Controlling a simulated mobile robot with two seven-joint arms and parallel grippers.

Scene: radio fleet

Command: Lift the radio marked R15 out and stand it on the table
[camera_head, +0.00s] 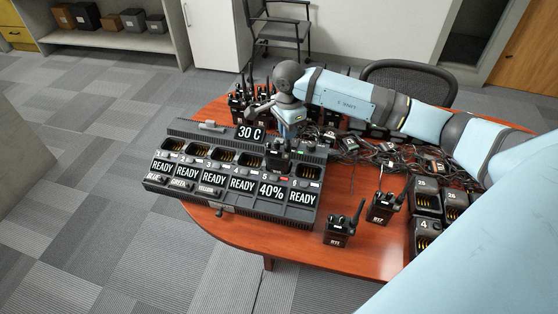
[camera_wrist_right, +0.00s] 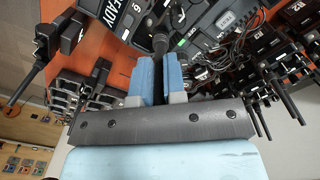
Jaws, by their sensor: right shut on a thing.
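A dark multi-slot charger (camera_head: 178,207) stands on the table, with display labels READY, 40% and 30 C. A black radio (camera_head: 277,158) is at its fifth slot, behind the 40% label. I cannot read its marking, or tell whether it is fully seated. My right gripper (camera_head: 291,128) comes down over this radio and is shut on its upper part. In the right wrist view, the two blue fingers (camera_wrist_right: 160,72) close around a dark upright part, likely the antenna. The rest of the radio is mostly hidden there. My left gripper is not in view.
Two radios (camera_head: 340,232) (camera_head: 382,207) stand on the wooden table (camera_head: 290,240) right of the charger. Numbered small chargers (camera_head: 424,228) are at the right edge. More radios and tangled cables (camera_head: 345,148) lie behind. Bare table shows in front of the charger's right end.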

